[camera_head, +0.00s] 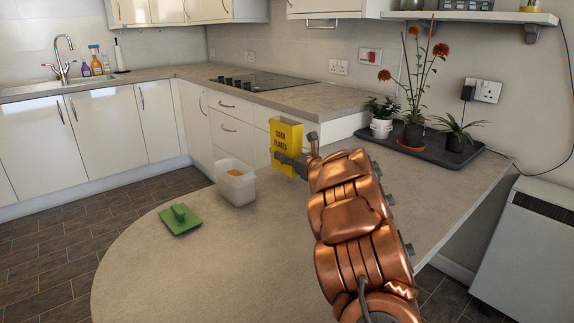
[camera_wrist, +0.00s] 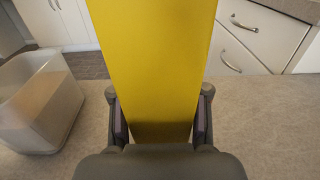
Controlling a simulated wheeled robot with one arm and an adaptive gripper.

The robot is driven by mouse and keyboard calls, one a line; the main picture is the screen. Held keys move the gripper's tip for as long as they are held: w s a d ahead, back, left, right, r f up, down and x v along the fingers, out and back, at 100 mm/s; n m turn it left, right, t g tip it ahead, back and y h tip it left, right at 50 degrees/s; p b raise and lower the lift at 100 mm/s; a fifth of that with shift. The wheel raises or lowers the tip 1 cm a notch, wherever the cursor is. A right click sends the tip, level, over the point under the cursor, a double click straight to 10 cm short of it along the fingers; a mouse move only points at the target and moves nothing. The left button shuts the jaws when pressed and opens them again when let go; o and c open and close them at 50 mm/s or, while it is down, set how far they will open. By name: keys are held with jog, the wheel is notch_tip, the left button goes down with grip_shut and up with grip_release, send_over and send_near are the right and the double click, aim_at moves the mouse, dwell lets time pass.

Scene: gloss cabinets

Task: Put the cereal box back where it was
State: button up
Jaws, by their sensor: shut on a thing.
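The yellow cereal box (camera_head: 287,145), printed "CORN FLAKES", stands upright at the back of the rounded table (camera_head: 230,270). My gripper (camera_head: 293,162) is shut on it from the near side. In the wrist view the cereal box (camera_wrist: 155,65) fills the middle, with a finger of my gripper (camera_wrist: 160,125) against each side. I cannot tell whether its base touches the table. The box's far side is hidden.
A translucent container (camera_head: 235,187) with orange-brown contents stands just left of the box; it also shows in the wrist view (camera_wrist: 40,105). A green lid with a handle (camera_head: 180,219) lies in front of it. Potted plants stand on a dark tray (camera_head: 425,153) at right. The table front is clear.

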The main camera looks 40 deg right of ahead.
jog(key=shift+w+d, duration=0.1)
jog(key=shift+w, duration=0.1)
jog(key=shift+f, duration=1.75)
jog(key=shift+f+b, duration=0.2)
jog(key=shift+b, duration=0.3)
jog(key=o, duration=1.2)
jog(key=shift+r, duration=0.15)
jog(key=shift+r+p, duration=0.2)
jog(key=shift+p, duration=0.3)
jog(key=s, duration=1.2)
jog(key=shift+d+f, duration=0.15)
jog(key=shift+d, duration=0.1)
